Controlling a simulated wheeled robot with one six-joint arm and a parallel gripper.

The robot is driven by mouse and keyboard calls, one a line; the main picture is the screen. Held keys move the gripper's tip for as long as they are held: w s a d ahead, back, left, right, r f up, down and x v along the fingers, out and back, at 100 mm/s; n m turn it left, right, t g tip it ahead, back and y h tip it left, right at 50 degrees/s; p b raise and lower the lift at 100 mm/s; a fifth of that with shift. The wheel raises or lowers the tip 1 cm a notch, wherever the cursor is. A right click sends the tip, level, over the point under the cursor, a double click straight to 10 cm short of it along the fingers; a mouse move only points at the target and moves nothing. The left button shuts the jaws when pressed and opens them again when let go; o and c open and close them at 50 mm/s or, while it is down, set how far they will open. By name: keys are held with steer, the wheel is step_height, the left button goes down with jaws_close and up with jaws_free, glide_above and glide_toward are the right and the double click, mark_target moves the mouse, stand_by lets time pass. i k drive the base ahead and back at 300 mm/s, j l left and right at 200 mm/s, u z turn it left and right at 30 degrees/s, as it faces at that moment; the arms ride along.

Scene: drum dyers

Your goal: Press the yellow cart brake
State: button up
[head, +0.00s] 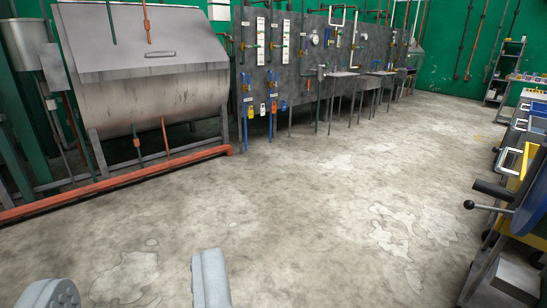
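A yellow cart (523,172) stands at the right edge, partly cut off by the frame. A blue rounded part (530,212) and a thick dark bar sit at its near end. A thin lever with a black ball knob (469,204) sticks out to the left from it. I cannot make out which part is the brake; the cart's lower right side is out of frame. Light grey parts of my gripper (210,280) show at the bottom left, over the floor and well away from the cart. They touch nothing visible. Its opening cannot be judged.
Blue carts with white handles (511,159) line the right side beyond the yellow one. A large grey drum machine (150,95) with an orange floor rail (110,183) stands left. A grey panel wall (330,45) with pipes runs behind. The middle concrete floor (290,205) is clear.

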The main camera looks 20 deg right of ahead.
mark_target(470, 204)
steer(key=i+z, duration=0.2)
steer(key=z, duration=0.25)
steer(key=i+j+z, duration=0.15)
steer(key=z, duration=0.3)
steer(key=i+j+z, duration=0.2)
steer(key=z, duration=0.3)
steer(key=i+j+z, duration=0.15)
steer(key=j+z, duration=0.15)
steer(key=z, duration=0.15)
steer(key=i+j+z, duration=0.2)
steer(key=j+z, duration=0.15)
steer(key=i+j, duration=0.5)
steer(key=i+j+z, duration=0.1)
steer(key=i+j, duration=0.35)
steer(key=j, duration=0.15)
